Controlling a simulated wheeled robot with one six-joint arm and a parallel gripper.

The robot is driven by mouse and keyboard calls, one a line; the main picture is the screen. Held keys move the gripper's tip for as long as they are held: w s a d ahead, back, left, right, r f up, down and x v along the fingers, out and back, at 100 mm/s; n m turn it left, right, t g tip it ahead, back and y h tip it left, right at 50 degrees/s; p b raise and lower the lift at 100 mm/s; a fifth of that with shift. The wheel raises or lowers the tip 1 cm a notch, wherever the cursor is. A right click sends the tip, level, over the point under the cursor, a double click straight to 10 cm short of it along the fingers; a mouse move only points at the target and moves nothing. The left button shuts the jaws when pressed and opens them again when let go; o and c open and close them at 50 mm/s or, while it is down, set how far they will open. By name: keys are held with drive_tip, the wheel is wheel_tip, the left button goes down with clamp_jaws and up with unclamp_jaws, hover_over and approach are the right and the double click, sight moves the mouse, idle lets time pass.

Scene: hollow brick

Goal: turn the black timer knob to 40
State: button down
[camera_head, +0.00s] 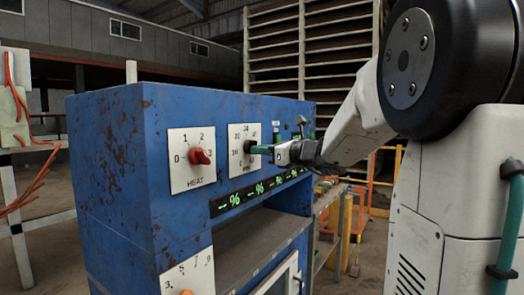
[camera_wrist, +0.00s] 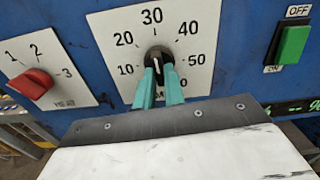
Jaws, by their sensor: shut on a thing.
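The black timer knob (camera_wrist: 158,58) sits on a white dial plate (camera_wrist: 110,35) marked 10, 20, 30, 40 and 50 in the wrist view. The lowest markings are partly hidden by my fingers. My gripper (camera_wrist: 159,75) has its two teal fingers shut on the knob, one on each side. A pale pointer line shows on the knob between them; I cannot tell exactly which number it points to. In the head view, my gripper (camera_head: 256,149) reaches from the right to the timer plate (camera_head: 237,160) on the blue machine (camera_head: 110,170), and the knob is mostly covered.
A green-lit display strip (camera_head: 240,197) runs below. An orange knob (camera_head: 186,292) is lower left.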

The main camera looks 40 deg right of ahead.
drive_tip(key=m, duration=1)
drive_tip(key=shift+a+f+m, duration=0.1)
drive_tip(key=shift+a+m, duration=0.1)
drive_tip(key=shift+m, duration=0.1)
idle(0.4)
drive_tip(key=c, duration=1.5)
unclamp_jaws()
drive_tip(key=shift+s, duration=0.1)
